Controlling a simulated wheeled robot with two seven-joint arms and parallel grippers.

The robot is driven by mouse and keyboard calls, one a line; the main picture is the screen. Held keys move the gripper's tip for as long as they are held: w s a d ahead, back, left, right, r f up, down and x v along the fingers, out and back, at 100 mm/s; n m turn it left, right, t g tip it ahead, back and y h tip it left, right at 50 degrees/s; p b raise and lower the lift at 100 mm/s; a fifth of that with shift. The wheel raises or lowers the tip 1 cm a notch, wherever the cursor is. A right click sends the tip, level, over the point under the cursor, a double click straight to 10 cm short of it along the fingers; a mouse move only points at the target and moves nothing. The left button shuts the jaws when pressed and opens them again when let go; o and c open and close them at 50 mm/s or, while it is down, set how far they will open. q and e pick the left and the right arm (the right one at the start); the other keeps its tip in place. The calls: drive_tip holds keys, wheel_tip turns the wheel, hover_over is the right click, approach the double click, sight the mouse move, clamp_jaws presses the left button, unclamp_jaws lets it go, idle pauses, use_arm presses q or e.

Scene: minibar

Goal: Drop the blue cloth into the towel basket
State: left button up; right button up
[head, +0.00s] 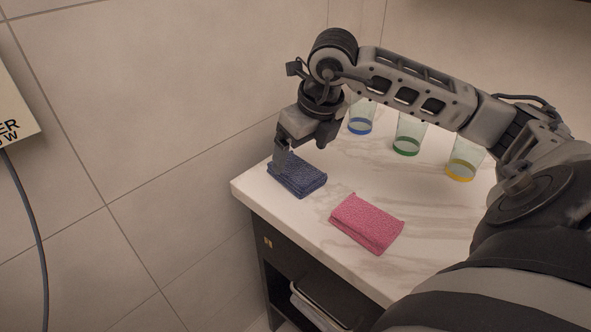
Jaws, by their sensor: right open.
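The blue cloth (302,178) lies folded on the marble counter, near its left corner. My right gripper (284,158) points down at the cloth's far left part, with its fingertips at or just above the fabric. It is open; whether the fingers touch the cloth cannot be told. The fingers cover a small part of the cloth. My left gripper is not in view. No towel basket can be made out for certain; a container with a dark rim (322,305) and pale contents shows partly on the shelf under the counter.
A folded pink cloth (367,223) lies nearby on the counter (310,222). Glasses with blue (360,126), green (406,146) and yellow (461,171) bases stand behind, partly beneath my arm. A tiled wall is at left, with a sign (15,112) and cable.

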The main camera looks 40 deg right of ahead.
sight(295, 168)
drive_tip(key=shift+x, duration=2.7)
drive_tip(key=shift+w+d+r, duration=0.1)
drive_tip(key=shift+d, duration=0.05)
drive_tip(key=c, duration=1.1)
drive_tip(key=shift+c, duration=0.2)
drive_tip(key=shift+r, duration=0.4)
wheel_tip(295, 168, up, 2)
drive_tip(key=shift+r, duration=0.25)
drive_tip(key=s+a+r, duration=0.1)
drive_tip(key=a+r, duration=0.1)
drive_tip(key=r, duration=0.1)
drive_tip(key=s+a+r, duration=0.1)
drive_tip(key=r, duration=0.1)
drive_tip(key=shift+s+a, duration=0.2)
drive_tip(key=shift+s, duration=0.1)
drive_tip(key=s+a+r+p, duration=0.1)
drive_tip(key=s+a+r, duration=0.3)
drive_tip(key=s+a, duration=0.2)
drive_tip(key=shift+a+r, duration=0.35)
drive_tip(key=shift+a, duration=0.45)
